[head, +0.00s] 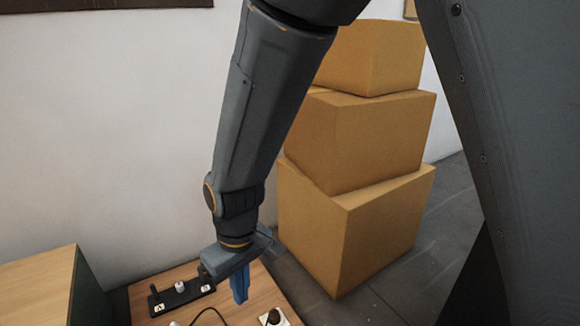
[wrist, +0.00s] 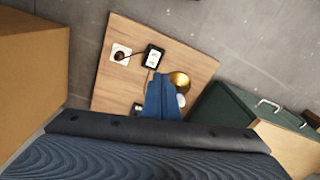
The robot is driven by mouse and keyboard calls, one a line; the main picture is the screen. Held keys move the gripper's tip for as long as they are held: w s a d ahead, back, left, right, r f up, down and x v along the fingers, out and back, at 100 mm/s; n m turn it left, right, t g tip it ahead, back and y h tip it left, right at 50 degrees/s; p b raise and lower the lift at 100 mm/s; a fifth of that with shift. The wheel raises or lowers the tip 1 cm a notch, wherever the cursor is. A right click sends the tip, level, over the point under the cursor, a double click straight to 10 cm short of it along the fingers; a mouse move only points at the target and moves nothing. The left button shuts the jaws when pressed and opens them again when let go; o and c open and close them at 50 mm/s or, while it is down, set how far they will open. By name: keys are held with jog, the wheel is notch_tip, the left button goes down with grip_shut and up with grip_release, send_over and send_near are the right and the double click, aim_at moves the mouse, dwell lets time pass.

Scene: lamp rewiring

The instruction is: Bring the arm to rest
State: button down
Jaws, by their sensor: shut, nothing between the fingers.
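My gripper (head: 239,289) hangs down over the wooden table in the head view, with its blue fingers together and empty. The fingers (wrist: 161,97) also show in the wrist view, pointing over the table and partly covering what lies behind them. The wooden table (wrist: 113,85) holds a white socket plate (wrist: 120,53) with a dark plug, a small black box (wrist: 153,57) with a white face, and a brass dome (wrist: 180,81) with a white round thing (wrist: 181,100) beside it. In the head view, a black strip (head: 181,297) lies left of my gripper.
Stacked cardboard boxes (head: 352,230) stand right of the table, close to my arm. A cabinet with a wooden top (head: 35,287) stands at the left; its green front (wrist: 240,118) with a handle shows in the wrist view. A white wall is behind. Grey floor (head: 437,250) lies at the right.

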jog(key=s+d+r+m+y, duration=0.1)
jog(key=s+d+r, duration=0.45)
jog(key=r, duration=0.25)
jog(key=s+d+r+m, duration=0.2)
jog(key=s+d+r, duration=0.2)
jog(key=s+r, duration=0.3)
jog(key=d+r+m+p, duration=0.2)
jog(key=d+r+p, duration=0.4)
jog(key=r+p, duration=0.3)
jog(key=d+r+m+h+p, duration=0.1)
jog(key=d+r+p, duration=0.6)
jog(key=p, duration=0.8)
jog(key=d+r+m+p, duration=0.3)
jog(key=d+r+p, duration=0.4)
jog(key=r+p, duration=0.5)
jog(key=shift+s+h+p, duration=0.15)
jog(key=shift+h+p, duration=0.15)
jog(key=shift+p, duration=0.25)
